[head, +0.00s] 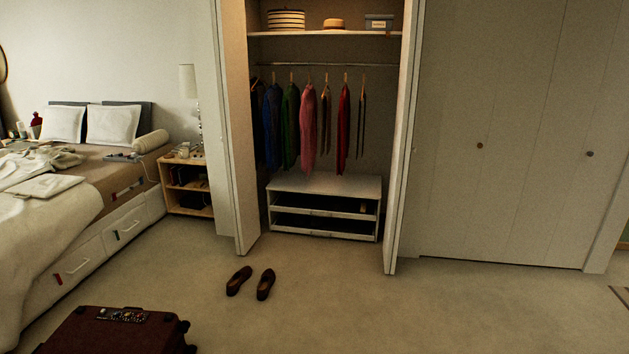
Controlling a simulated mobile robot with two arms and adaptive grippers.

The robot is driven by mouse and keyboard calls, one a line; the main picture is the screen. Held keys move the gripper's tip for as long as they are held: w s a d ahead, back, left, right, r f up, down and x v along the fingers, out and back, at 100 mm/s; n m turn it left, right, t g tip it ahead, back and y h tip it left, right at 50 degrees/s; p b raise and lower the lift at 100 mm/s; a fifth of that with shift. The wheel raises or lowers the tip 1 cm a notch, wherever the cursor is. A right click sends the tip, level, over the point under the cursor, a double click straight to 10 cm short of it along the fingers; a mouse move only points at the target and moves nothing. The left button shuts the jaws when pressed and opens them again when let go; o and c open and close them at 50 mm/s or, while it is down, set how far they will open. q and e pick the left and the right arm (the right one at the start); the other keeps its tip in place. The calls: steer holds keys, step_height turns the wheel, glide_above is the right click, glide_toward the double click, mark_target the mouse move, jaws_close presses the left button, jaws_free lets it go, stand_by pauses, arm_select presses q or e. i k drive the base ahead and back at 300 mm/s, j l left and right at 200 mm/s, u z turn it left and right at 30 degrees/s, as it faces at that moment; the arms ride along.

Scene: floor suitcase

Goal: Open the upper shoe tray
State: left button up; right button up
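A low white shoe cabinet (325,187) stands on the closet floor under the hanging clothes. Its upper shoe tray (322,207) shows as a pale front bar with a dark gap above it. A small light item shows at the right in that gap. A similar lower tray (322,231) lies below it. Both tray fronts look about level with the cabinet's front; I cannot tell exactly how far in they sit. Neither of my grippers is in the head view.
The closet's folding doors stand open, left (236,150) and right (402,170). Brown shoes (238,281) lie on the carpet before the closet. A dark red suitcase (120,335) is at lower left, beside the bed (50,230). Carpet at centre right is clear.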

mark_target(328, 206)
steer(key=i, duration=3.95)
steer(key=i+u, duration=0.1)
steer(key=i, duration=0.6)
steer(key=i+l+u, duration=0.1)
steer(key=i, duration=0.65)
